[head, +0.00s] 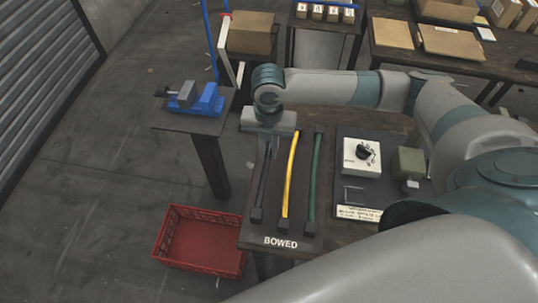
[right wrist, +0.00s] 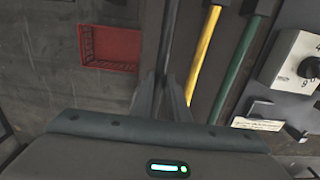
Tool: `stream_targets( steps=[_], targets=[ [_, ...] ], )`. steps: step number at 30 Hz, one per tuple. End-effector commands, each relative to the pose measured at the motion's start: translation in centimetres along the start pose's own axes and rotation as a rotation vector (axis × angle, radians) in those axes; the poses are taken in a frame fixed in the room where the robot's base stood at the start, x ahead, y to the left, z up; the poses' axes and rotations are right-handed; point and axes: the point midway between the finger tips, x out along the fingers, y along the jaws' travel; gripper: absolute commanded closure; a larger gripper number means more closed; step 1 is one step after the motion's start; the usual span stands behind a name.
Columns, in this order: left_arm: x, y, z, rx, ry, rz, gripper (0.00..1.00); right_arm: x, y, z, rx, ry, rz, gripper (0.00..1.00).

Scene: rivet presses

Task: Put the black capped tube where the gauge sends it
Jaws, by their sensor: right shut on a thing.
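The black tube (head: 263,180) lies lengthwise on a dark board (head: 272,256) lettered BOWED, left of a yellow tube (head: 291,175) and a green tube (head: 315,180). All three have dark block-like caps at their near ends. My right gripper (head: 268,132) is over the far end of the black tube and hides it. In the right wrist view its fingers (right wrist: 163,98) are shut on the black tube (right wrist: 167,55). Whether the tube is lifted, I cannot tell. A white box with a black dial (head: 362,157) stands right of the board. My left gripper is not in view.
A red crate (head: 200,262) sits on the floor left of the bench. A blue vise (head: 196,98) stands on a small stand (head: 190,124) at the left. A khaki block (head: 409,162) stands right of the dial box. Cardboard boxes (head: 451,41) lie on the back table.

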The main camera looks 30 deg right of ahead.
Motion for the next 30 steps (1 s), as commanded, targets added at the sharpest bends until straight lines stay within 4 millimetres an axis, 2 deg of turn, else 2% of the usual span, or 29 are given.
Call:
stream_targets(
  steps=[5,15,27,28,30],
  targets=[
    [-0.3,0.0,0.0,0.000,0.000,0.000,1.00,0.4,0.0,0.0,0.001,0.001,0.000,1.00],
    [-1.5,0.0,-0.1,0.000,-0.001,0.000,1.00,3.8,0.0,0.0,0.000,0.000,0.000,1.00],
    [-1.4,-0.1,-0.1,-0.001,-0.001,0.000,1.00,4.2,0.0,0.0,-0.001,-0.001,0.000,1.00],
    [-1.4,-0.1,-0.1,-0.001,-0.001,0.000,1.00,4.2,-0.1,0.0,-0.001,-0.001,0.000,0.81],
    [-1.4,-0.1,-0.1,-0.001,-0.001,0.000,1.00,4.2,-0.1,0.0,-0.001,-0.001,0.000,0.67]
  ],
)
